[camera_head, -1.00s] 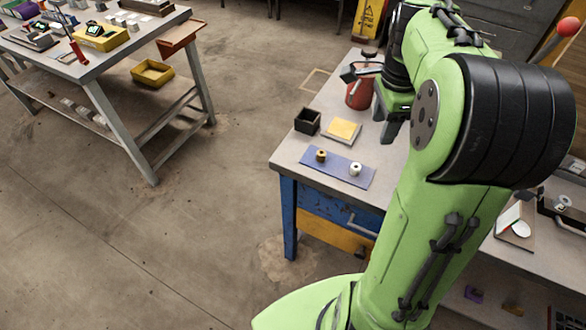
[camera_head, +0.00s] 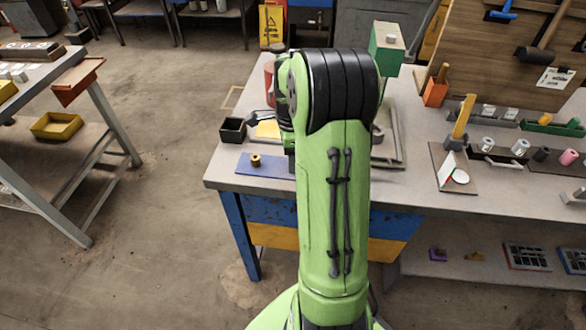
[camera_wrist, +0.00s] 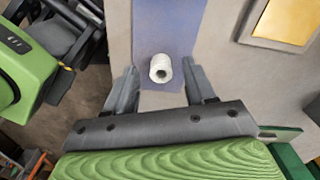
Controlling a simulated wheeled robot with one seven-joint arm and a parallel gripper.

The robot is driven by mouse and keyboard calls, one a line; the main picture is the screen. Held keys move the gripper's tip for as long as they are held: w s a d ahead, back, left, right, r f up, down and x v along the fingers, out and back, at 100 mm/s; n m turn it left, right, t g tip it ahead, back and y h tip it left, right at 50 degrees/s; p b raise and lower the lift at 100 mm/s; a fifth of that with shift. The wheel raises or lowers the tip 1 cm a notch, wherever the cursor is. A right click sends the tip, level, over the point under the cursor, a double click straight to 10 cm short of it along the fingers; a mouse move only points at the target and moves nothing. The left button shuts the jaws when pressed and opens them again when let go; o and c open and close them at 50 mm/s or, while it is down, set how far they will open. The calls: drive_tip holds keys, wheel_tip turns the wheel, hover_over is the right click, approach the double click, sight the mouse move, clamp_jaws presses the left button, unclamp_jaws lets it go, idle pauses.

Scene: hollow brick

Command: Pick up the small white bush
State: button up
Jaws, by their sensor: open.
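The small white bush (camera_wrist: 160,68) shows in the wrist view as a short white cylinder with a dark hole, on the blue-purple mat (camera_wrist: 165,22). My gripper (camera_wrist: 159,72) is open, with one grey finger to each side of the bush in the picture. I see a gap between the bush and each finger; the height between them is hard to judge. In the head view my arm hides the white bush and most of the gripper. A brass-coloured bush (camera_head: 255,160) stands on the left part of the mat (camera_head: 272,169).
A black open box (camera_head: 232,130) and a yellow-topped plate (camera_head: 267,129) sit behind the mat. The plate also shows at the wrist view's upper right (camera_wrist: 285,20). Tools and parts occupy the bench's right side.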

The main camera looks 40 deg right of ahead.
drive_tip(key=shift+f, duration=0.9)
drive_tip(key=shift+r, duration=0.1)
drive_tip(key=shift+c, duration=0.2)
clamp_jaws()
drive_tip(key=shift+r, duration=0.1)
